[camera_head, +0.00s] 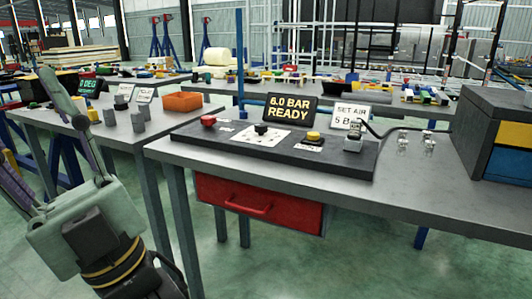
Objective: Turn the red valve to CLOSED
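A small red knob (208,121), the only red control I see on the dark panel (350,160), sits at the panel's left end on the near grey bench. It may be the red valve; its setting and any CLOSED mark are too small to read. My gripper (22,120) is at the left, in front of the benches, with its fingers spread apart and nothing visible between them. One fingertip is cut off by the left edge. The gripper is well to the left of the red knob and apart from it.
A red drawer (258,203) hangs below the bench. A cabinet (495,130) stands right. An orange bin (183,102) is on the left bench.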

